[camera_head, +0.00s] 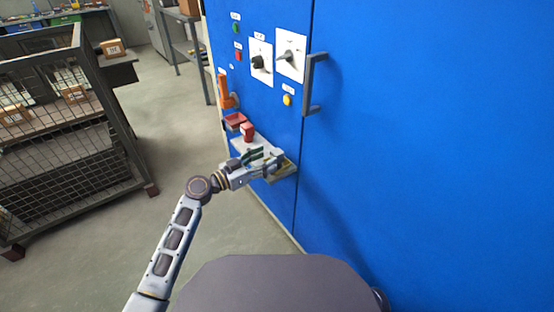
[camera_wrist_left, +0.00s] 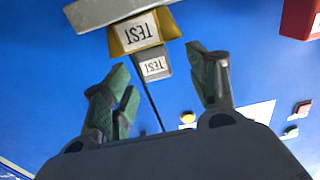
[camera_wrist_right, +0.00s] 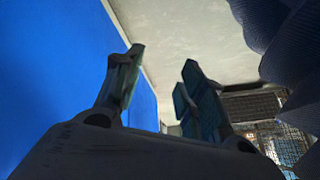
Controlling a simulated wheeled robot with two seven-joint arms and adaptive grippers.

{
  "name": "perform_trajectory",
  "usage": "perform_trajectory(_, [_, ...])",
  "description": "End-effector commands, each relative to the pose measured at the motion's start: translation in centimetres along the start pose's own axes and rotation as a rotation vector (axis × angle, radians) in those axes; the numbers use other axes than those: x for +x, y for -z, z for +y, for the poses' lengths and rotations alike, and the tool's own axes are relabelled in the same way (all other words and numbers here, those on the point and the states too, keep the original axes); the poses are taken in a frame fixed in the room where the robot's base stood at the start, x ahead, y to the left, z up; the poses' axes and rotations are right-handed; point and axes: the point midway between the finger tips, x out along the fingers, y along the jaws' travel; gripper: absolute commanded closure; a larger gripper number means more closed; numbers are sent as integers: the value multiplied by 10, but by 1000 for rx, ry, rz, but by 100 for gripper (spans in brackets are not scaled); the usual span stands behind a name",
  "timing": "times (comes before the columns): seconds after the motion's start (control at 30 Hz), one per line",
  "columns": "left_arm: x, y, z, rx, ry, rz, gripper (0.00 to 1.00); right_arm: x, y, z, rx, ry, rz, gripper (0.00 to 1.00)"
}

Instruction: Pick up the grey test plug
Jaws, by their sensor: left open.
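The grey test plug (camera_wrist_left: 154,64) shows in the left wrist view as a small grey block with an upside-down "TEST" label. In the head view my left gripper (camera_head: 262,158) is at the cabinet's small shelf and hides most of the holder. My right gripper (camera_wrist_right: 160,75) is open and empty beside the blue cabinet, outside the head view.
Knobs (camera_head: 288,57) and a door handle (camera_head: 310,85) stick out above. A mesh cage cart (camera_head: 60,130) stands left; floor between is clear.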

Motion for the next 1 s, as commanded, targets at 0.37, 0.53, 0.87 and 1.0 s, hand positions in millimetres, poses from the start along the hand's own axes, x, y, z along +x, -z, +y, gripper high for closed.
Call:
perform_trajectory(0.37, [5,1,1,0,-1,1,41,1,0,0,1,1,2,60])
perform_trajectory(0.53, [21,4,4,0,-1,3,41,3,1,0,3,4,16,60])
perform_trajectory(0.87, [50,4,6,0,0,0,41,13,-8,1,15,10,25,60])
perform_trajectory(1.0, [52,4,6,0,0,0,41,14,-11,1,17,10,20,60])
